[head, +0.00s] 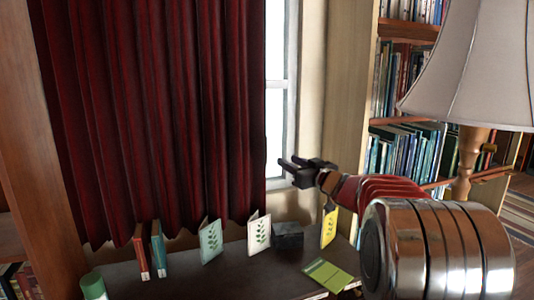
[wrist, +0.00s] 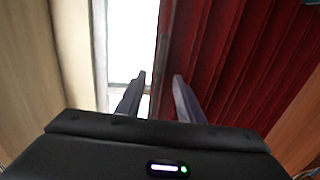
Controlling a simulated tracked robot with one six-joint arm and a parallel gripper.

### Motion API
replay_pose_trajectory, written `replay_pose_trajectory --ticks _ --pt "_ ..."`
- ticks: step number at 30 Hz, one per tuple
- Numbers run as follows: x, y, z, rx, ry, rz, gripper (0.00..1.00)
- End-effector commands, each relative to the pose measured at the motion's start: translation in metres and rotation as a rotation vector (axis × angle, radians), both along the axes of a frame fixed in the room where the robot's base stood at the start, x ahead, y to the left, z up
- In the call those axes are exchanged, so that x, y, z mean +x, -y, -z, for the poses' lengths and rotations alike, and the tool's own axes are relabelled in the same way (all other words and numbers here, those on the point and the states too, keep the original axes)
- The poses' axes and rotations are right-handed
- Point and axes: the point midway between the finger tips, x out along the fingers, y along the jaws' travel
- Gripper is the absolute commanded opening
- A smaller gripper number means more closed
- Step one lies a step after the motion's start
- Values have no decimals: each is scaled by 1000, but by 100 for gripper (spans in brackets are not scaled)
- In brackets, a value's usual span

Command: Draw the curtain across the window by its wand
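The dark red curtain (head: 165,110) hangs in folds at the left of the head view and covers most of the window (head: 275,125). A bright strip of glass shows between its right edge and the frame. My gripper (head: 287,167) is in front of this strip, to the right of the curtain's edge. In the wrist view my gripper (wrist: 157,95) has its two fingers apart, with nothing seen held. The curtain (wrist: 225,60) fills the right and the bright window (wrist: 130,40) lies left of it; the curtain's edge appears between the fingers. I cannot make out the wand.
Below the curtain, a dark ledge (head: 195,278) holds books, leaf-pattern cards (head: 259,233), a dark box (head: 288,236), a yellow card (head: 329,228) and a green cylinder (head: 93,287). A lamp (head: 475,65) and bookshelves (head: 405,150) stand at the right, near my arm.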

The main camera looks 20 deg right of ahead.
Motion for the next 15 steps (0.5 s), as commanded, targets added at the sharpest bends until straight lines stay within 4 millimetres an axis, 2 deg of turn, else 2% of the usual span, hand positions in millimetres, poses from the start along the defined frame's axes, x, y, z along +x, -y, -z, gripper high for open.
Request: replay_pose_trajectory --ticks 15 --pt "4 0 3 5 2 -22 34"
